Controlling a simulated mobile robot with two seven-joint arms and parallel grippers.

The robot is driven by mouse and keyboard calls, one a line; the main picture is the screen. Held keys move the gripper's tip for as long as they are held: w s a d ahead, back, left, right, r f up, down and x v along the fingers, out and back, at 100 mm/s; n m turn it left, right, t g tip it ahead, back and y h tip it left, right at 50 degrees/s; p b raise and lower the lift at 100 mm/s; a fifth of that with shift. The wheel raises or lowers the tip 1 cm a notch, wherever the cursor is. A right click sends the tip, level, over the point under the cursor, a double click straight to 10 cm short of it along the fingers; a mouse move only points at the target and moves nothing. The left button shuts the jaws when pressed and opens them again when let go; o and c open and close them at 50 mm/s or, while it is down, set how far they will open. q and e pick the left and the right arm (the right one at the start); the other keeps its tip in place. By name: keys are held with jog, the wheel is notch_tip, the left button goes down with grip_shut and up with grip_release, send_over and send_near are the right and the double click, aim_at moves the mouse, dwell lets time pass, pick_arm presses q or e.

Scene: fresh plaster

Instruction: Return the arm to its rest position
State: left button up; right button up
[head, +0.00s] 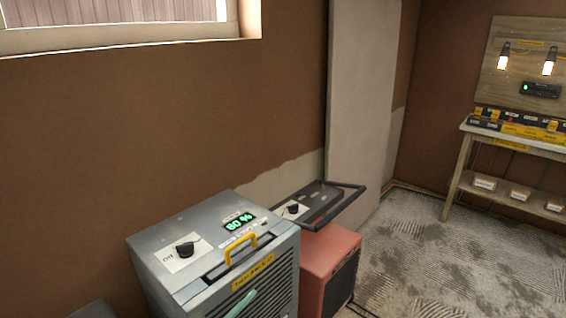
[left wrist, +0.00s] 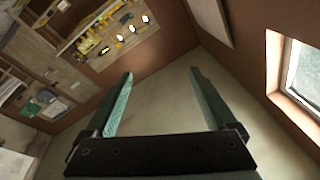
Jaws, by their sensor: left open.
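My left gripper (left wrist: 160,75) shows in the left wrist view. Its two teal fingers stand wide apart, with nothing between them. Behind them are bare wall and floor at a tilt. In the head view, a short teal bar (head: 238,304) shows low in front of the grey machine; its colour matches my fingers, but I cannot tell if it is one. My right gripper is in neither view.
A grey machine (head: 182,222) with a yellow handle, a black knob and a green "80 %" display stands at lower middle. A red heater-like unit (head: 328,262) stands beside it. A workbench (head: 520,137) is far right. Patchy floor (head: 430,262) between is clear.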

pick_arm(q)
jog(key=s+a+f+n+g+y, duration=0.3)
jog(key=s+a+f+n+y, duration=0.2)
jog(key=s+f, duration=0.4)
jog(key=s+a+f+n+g+y, duration=0.3)
jog(key=s+a+f+n+y, duration=0.2)
jog(key=s+f, duration=0.4)
notch_tip(320, 180, down, 4)
jog(key=a+n, duration=0.1)
jog(key=a, duration=0.1)
jog(key=shift+s+a+r+y+p, duration=0.15)
jog(key=shift+s+a+y+p, duration=0.1)
jog(key=shift+a+y+p, duration=0.05)
